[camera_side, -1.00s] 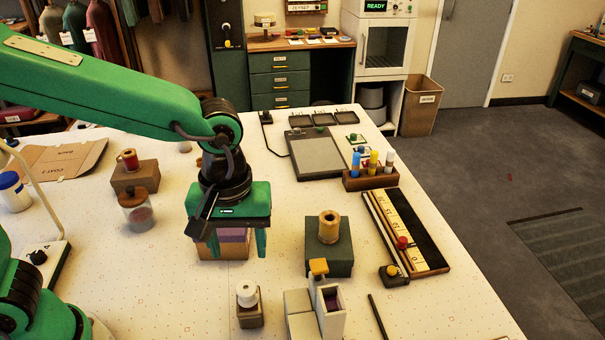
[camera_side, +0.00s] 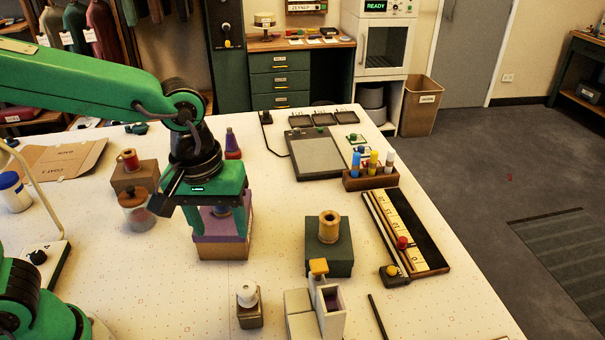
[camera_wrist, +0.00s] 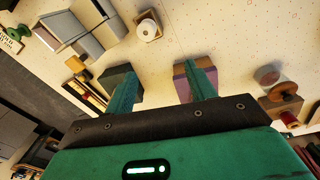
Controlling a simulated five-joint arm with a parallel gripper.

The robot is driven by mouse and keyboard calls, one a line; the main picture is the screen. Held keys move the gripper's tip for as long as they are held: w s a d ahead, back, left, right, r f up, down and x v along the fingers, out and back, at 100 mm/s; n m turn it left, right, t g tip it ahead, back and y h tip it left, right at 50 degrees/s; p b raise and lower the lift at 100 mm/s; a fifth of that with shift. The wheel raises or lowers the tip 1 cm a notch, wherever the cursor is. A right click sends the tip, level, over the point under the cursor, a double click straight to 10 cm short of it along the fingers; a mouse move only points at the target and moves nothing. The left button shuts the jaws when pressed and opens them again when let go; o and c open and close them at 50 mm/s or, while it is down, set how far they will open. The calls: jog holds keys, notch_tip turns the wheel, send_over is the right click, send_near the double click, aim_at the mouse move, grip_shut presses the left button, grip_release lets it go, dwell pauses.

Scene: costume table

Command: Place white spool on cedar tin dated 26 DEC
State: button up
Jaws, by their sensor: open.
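The white spool (camera_side: 247,293) stands upright on a small brown block (camera_side: 250,316) at the front of the table. In the wrist view the spool (camera_wrist: 147,28) is at the top middle, beyond the fingertips. My gripper (camera_side: 219,234) is open, back and left of the spool, with its fingers over a box with a purple top and brown base (camera_side: 222,253). A dark spool-like thing (camera_side: 221,210) shows between the fingers, partly hidden. In the wrist view my gripper (camera_wrist: 163,72) holds nothing visible. I can read no 26 DEC date and cannot tell which box is the cedar tin.
A tan spool (camera_side: 329,226) stands on a dark green box (camera_side: 337,262) to the right. A red spool (camera_side: 129,159) on a brown box and a lidded jar (camera_side: 136,213) are at left. Pale blocks (camera_side: 302,315) stand right of the white spool. Bare table lies between.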

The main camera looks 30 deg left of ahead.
jog(key=s+a+r+m+t, duration=0.2)
jog(key=a+m, duration=0.1)
jog(key=a, duration=0.4)
jog(key=s+a+r+m+t, duration=0.2)
jog(key=s+a+m, duration=0.1)
jog(key=a, duration=0.5)
jog(key=shift+s+a+t, duration=0.3)
jog(key=shift+t, duration=0.1)
